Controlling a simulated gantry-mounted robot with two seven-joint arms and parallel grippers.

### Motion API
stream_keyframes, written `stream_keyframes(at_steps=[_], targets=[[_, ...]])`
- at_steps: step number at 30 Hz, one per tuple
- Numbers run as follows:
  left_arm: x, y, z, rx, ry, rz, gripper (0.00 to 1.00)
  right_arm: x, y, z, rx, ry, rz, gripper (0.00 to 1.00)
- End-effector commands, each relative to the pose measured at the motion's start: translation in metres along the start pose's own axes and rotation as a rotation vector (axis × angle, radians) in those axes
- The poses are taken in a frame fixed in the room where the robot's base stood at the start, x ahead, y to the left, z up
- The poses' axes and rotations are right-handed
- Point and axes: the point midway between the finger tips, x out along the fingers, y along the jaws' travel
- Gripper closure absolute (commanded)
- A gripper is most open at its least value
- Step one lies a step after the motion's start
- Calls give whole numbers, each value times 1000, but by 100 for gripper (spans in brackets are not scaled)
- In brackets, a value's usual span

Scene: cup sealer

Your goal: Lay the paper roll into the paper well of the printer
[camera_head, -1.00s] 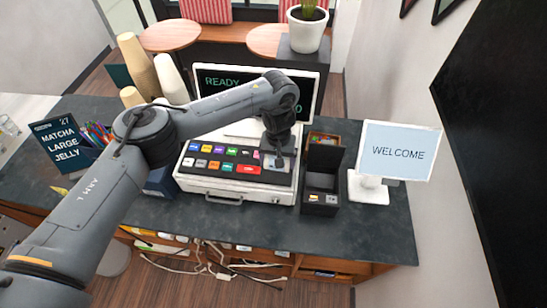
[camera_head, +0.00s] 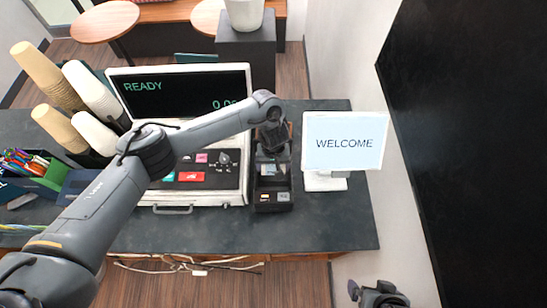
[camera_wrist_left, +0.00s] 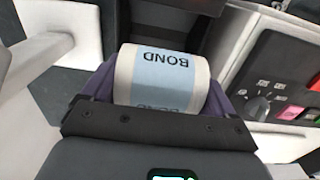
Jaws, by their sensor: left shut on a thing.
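The paper roll (camera_wrist_left: 160,75), white with a light blue band reading BOND, sits between the purple fingers of my left gripper (camera_head: 270,158). The gripper is shut on it. In the head view the roll shows only as a small pale blue patch (camera_head: 268,170). The black printer (camera_head: 272,197) stands on the counter between the cash register and the welcome sign. My left gripper and the roll are over its rear part. The gripper hides much of the well, and I cannot tell whether the roll touches it. My right gripper (camera_head: 378,294) is at the bottom right edge, away from the counter.
The cash register (camera_head: 190,205) stands close on the printer's left. The WELCOME sign (camera_head: 345,143) stands on its right. Paper cups (camera_head: 92,95) and a pen box (camera_head: 40,170) are further left. The counter in front (camera_head: 300,235) is clear.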

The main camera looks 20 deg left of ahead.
Motion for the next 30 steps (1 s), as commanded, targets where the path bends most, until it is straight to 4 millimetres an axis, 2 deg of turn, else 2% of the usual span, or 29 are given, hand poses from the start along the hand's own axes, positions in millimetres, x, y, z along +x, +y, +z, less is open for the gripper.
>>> stream_keyframes(at_steps=[22,30], targets=[[46,0,-1,1,0,1,48,57,-1,15,1,6,2,0],[65,0,0,0,-3,0,48,60,-1,16,2,6,1,0]])
